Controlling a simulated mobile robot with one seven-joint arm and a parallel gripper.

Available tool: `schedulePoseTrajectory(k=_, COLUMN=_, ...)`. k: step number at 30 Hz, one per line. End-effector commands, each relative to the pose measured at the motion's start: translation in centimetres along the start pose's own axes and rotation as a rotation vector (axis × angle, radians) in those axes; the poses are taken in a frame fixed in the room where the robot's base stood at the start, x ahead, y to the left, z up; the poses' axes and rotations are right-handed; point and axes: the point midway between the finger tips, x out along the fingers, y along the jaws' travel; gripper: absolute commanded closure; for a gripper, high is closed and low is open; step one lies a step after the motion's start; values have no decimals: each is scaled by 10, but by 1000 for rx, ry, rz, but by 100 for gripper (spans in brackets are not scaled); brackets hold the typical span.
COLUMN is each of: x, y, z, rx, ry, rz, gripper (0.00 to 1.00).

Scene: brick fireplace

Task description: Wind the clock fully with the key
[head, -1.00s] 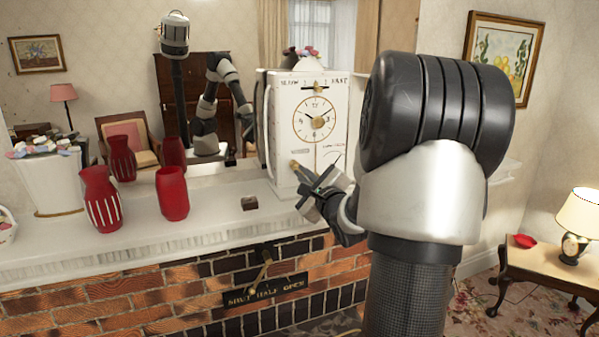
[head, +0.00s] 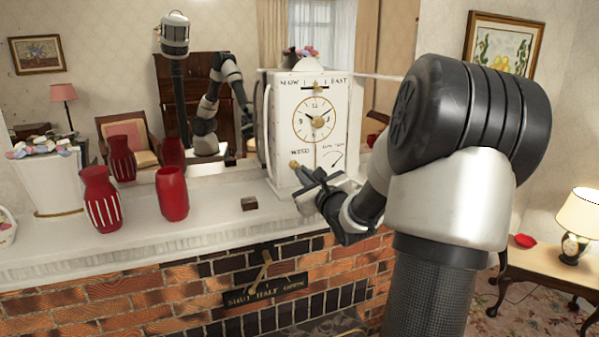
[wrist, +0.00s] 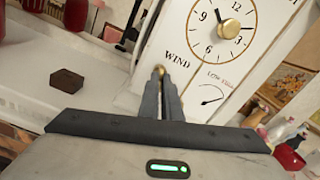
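A small gauge with a dark needle (wrist: 210,97) sits right of the label. The brass-coloured key (head: 295,165) is at the lower left of the clock front, just under the label. My gripper (head: 300,170) is at the key, its fingers close together. In the wrist view, the brass end (wrist: 159,70) shows at the fingertips (wrist: 160,88); the fingers hide the rest. How deep the key sits is unclear.
A small brown block (head: 249,203) lies on the white mantel (head: 120,232) left of the clock. Red vases (head: 172,194) and a white planter (head: 52,185) stand farther left. A mirror is behind. A sign and lever (head: 264,268) are on the bricks below.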

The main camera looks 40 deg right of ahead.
Motion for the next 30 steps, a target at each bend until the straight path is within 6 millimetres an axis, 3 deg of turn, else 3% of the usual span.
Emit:
schedulePoseTrajectory(k=9, x=0, y=-4, z=0, rx=209, ry=-2, rz=-6, gripper=100)
schedulePoseTrajectory(k=13, x=1, y=0, z=1, rx=192, ry=-1, rz=0, gripper=74)
schedulePoseTrajectory(k=19, x=1, y=0, z=0, rx=191, ry=0, rz=1, gripper=74)
schedulePoseTrajectory(k=23, x=1, y=0, z=0, rx=191, ry=1, rz=1, gripper=55)
schedulePoseTrajectory(k=30, x=0, y=0, z=0, rx=190, ry=1, rz=1, gripper=55)
